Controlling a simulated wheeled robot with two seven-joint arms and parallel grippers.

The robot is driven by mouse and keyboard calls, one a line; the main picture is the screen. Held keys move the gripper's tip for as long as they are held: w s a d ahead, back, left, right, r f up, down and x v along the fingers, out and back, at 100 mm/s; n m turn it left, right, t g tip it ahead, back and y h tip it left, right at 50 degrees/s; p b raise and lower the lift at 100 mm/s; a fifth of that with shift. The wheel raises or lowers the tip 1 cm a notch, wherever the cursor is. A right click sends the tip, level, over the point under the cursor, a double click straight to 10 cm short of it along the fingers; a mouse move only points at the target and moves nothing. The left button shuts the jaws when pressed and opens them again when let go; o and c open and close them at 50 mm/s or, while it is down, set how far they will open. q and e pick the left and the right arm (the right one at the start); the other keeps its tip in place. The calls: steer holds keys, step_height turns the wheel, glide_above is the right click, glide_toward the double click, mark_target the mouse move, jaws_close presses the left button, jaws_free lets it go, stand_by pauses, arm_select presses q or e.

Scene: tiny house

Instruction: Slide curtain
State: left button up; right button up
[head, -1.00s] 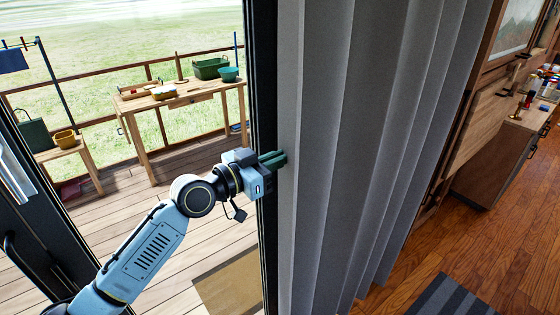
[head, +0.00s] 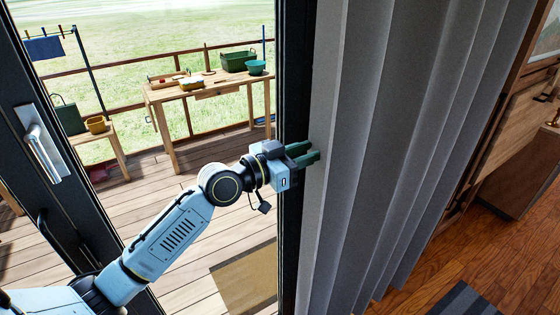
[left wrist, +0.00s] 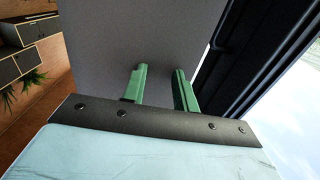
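The grey pleated curtain (head: 375,150) hangs gathered in folds at the right side of the dark door frame. My left gripper (head: 312,154) is at its left edge, with its two green fingers apart and pointing at the cloth. In the left wrist view, the fingers (left wrist: 160,88) stand apart in front of the flat grey curtain (left wrist: 130,40), near its edge by the dark frame. No cloth shows clearly pinched between them; whether the tips touch the curtain I cannot tell. My right gripper is not in view.
The dark door frame (head: 293,80) stands just left of the curtain. A door with a metal handle (head: 42,145) is at left. Beyond the opening is a deck with a wooden table (head: 205,88). Wooden floor (head: 480,255) and a cabinet (head: 520,175) lie at right.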

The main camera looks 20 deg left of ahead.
arm_select(q)
steer(key=b+v, duration=0.3)
steer(key=v, duration=0.9)
steer(key=shift+s, duration=0.1)
